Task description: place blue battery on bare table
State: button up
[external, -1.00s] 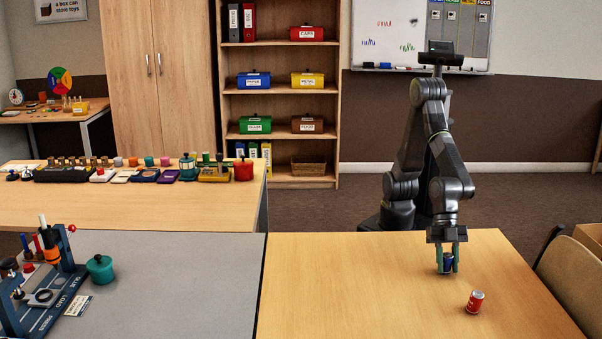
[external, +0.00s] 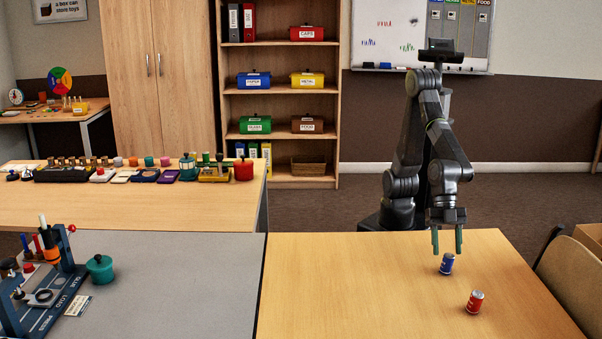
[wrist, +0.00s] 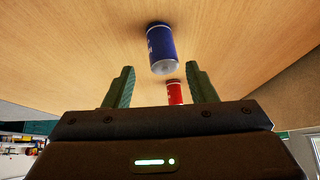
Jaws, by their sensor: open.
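The blue battery (external: 447,263) stands on the bare wooden table (external: 340,285), slightly tilted in the picture, behind and left of a red battery or can (external: 475,302). My gripper (external: 447,248) is open and empty, with its green fingers above the blue battery and apart from it. In the wrist view the blue battery (wrist: 161,48) shows beyond the gap between my open fingers (wrist: 160,85). The red one (wrist: 174,92) shows between the fingers, partly hidden behind my gripper body.
A grey table (external: 180,270) with a blue press fixture (external: 55,290) and a green pot (external: 100,268) adjoins at the left. A chair (external: 575,275) stands at the right edge. The left part of the wooden table is clear.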

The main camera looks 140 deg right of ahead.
jog(key=p+v, duration=0.1)
jog(key=v, duration=0.6)
